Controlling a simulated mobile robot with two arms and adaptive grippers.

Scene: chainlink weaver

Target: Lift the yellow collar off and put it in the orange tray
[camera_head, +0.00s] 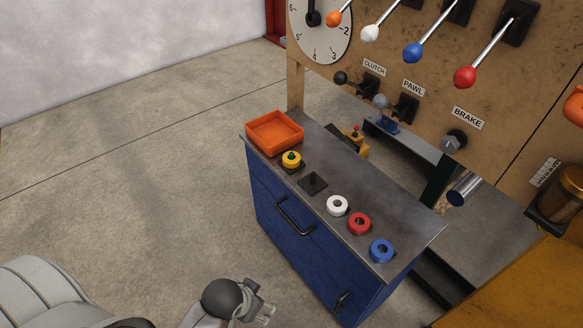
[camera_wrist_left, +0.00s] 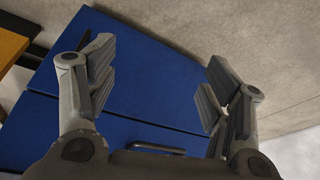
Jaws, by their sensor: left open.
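The yellow collar (camera_head: 291,160) sits around a dark post on a small dark square base, on the grey top of the blue cabinet (camera_head: 345,186). The orange tray (camera_head: 274,132) stands at the far left end of that top, just behind the collar, and looks empty. My left gripper (camera_head: 266,312) is low in front of the cabinet, well apart from the collar. The left wrist view shows its two fingers (camera_wrist_left: 160,88) wide apart with nothing between them, facing the blue cabinet front (camera_wrist_left: 150,75). My right gripper is in neither view.
A bare dark base (camera_head: 313,182) with a short post stands right of the collar. White (camera_head: 337,205), red (camera_head: 359,223) and blue (camera_head: 381,251) rings lie farther right. A handle (camera_head: 294,216) juts from the cabinet front. A panel with levers (camera_head: 430,60) rises behind. The floor at left is clear.

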